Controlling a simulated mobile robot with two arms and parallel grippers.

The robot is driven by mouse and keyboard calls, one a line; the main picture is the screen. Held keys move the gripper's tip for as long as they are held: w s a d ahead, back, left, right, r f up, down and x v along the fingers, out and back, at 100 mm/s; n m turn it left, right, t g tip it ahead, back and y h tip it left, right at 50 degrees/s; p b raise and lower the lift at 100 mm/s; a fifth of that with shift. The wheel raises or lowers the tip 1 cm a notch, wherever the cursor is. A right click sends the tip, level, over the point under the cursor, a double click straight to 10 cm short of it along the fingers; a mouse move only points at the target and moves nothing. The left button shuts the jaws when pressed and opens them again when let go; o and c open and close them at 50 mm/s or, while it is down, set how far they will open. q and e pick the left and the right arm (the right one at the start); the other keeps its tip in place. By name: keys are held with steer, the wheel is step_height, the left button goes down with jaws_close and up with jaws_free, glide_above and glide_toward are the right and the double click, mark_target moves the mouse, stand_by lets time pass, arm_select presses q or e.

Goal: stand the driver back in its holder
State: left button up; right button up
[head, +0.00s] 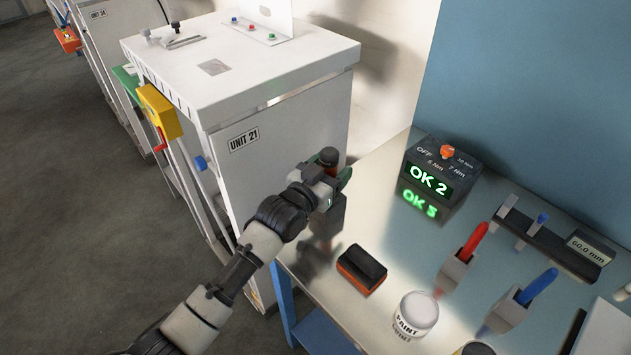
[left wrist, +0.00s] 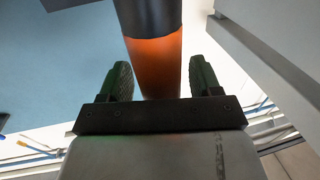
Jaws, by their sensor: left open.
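The driver is an upright cylinder with a black end (head: 329,156) and an orange part. My left gripper (head: 333,180) is at its upper part, at the back left of the table. In the left wrist view the driver's orange part (left wrist: 155,65) lies between the two green-padded fingers of my left gripper (left wrist: 162,80), with a gap on each side. The jaws are open. A dark upright block (head: 332,216), which looks like the holder, shows directly below the gripper. The gripper hides where driver and block meet, so I cannot tell how it is seated. My right gripper is out of view.
The white Unit 21 cabinet (head: 285,140) stands close behind and left of the gripper.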

arm_select(q)
steer(key=b+v, duration=0.1)
steer(key=v, duration=1)
steer(key=shift+b, duration=0.3)
steer(key=shift+s+a, duration=0.1)
